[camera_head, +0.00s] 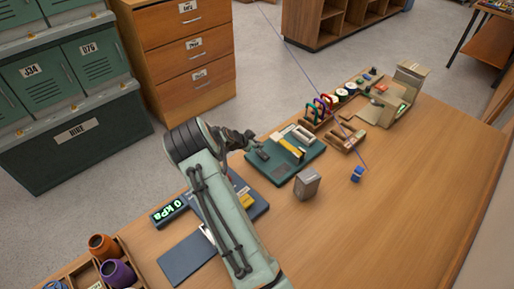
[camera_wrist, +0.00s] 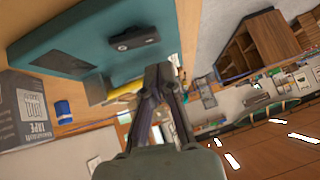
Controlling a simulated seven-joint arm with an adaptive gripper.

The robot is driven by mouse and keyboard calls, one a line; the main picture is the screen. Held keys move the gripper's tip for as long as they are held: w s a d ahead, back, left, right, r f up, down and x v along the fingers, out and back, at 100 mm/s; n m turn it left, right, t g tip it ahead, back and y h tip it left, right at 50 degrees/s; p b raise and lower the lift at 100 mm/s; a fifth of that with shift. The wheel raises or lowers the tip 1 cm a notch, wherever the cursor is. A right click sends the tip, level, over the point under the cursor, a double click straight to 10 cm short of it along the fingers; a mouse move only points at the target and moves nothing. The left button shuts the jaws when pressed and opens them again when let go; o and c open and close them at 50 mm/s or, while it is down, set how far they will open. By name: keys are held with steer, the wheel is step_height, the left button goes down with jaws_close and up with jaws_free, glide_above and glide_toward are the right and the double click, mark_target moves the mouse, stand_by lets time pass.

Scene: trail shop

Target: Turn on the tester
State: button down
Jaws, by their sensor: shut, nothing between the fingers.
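In the wrist view, the teal device (camera_wrist: 90,35) fills the upper left and carries a black switch-like part (camera_wrist: 133,38). My gripper (camera_head: 252,143) is shut and empty, by the device's left end; its fingers also show in the wrist view (camera_wrist: 160,72), close to the device. I cannot tell whether they touch it. A lit green display (camera_head: 168,211) reads 0 kPa, left of my arm, which partly hides the blue-grey unit beside it.
A grey tape box (camera_head: 307,184) and a blue item (camera_head: 357,174) stand right of the teal device. A rack with coloured rings (camera_head: 322,108) is behind it. Orange and purple cups (camera_head: 116,272) sit at the lower left. The table's right side is clear.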

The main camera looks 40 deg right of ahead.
mark_target(262, 155)
steer(key=shift+w+f, duration=0.15)
steer(key=shift+f, duration=0.95)
steer(key=shift+w+f+g, duration=0.2)
steer(key=shift+f+g, duration=0.15)
steer(key=shift+g, duration=0.05)
steer(key=shift+s+r, duration=0.1)
steer(key=shift+s, duration=0.1)
steer(key=shift+s+r, duration=0.2)
steer(key=shift+s, duration=0.4)
